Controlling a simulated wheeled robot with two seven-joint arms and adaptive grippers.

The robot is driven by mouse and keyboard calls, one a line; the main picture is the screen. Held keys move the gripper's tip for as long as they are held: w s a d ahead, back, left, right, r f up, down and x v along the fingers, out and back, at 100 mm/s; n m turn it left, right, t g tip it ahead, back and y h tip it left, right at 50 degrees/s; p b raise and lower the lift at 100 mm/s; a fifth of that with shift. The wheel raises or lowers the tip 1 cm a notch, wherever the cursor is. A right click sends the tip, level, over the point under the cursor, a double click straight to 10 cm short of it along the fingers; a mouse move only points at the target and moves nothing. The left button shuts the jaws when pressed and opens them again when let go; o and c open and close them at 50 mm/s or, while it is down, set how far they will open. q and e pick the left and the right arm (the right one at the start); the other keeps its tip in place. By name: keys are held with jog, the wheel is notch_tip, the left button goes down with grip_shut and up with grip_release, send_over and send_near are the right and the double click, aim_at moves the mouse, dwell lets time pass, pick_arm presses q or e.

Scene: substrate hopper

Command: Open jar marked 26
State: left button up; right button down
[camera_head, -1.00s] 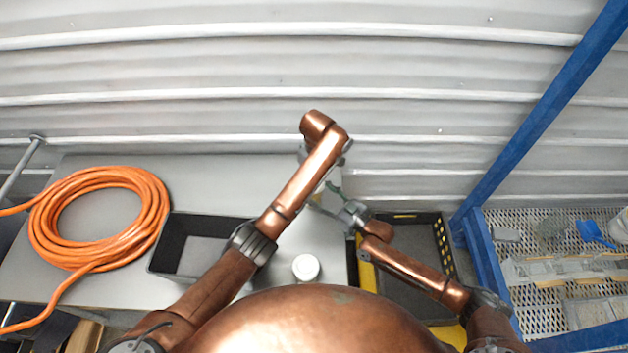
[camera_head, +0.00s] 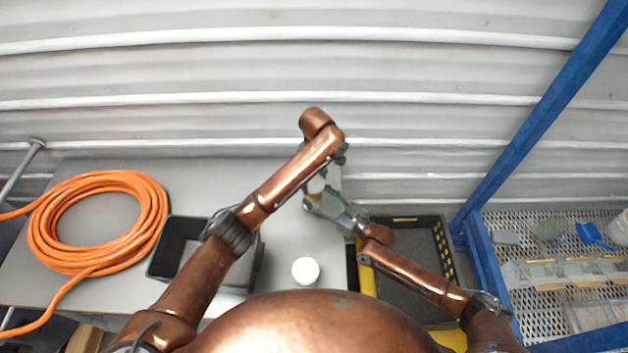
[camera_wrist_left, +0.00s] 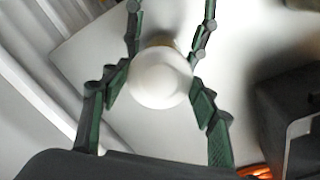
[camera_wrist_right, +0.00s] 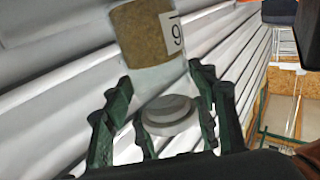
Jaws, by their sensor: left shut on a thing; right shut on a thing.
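The jar (camera_wrist_right: 150,40) shows in the right wrist view with brown contents, a clear part and a white label with a partly cut-off figure like 9 or an upside-down 6. My right gripper (camera_wrist_right: 163,85) is shut on the jar. A pale disc (camera_wrist_right: 170,115) lies between its fingers. In the left wrist view, my left gripper (camera_wrist_left: 165,75) is shut on a round white lid (camera_wrist_left: 160,80), with something brown behind it. In the head view my left gripper (camera_head: 322,185) and right gripper (camera_head: 335,210) meet above the table; the jar there is mostly hidden.
Another white-topped container (camera_head: 305,270) stands on the table (camera_head: 290,240). A dark open box (camera_head: 170,255) and a coiled orange hose (camera_head: 150,190) are to the left. A black crate (camera_head: 425,250) is at right, beside a blue post (camera_head: 545,95). A corrugated wall (camera_head: 200,70) closes off the back.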

aim_at(314, 182)
jog(key=shift+r, duration=0.1)
pick_arm(q)
jog(key=shift+s+d+r, duration=0.1)
jog(key=shift+r, duration=1.9)
pick_arm(e)
jog(key=c, duration=1.1)
grip_release()
jog(key=shift+c, duration=0.2)
jog(key=o, duration=0.4)
jog(key=shift+d, duration=0.1)
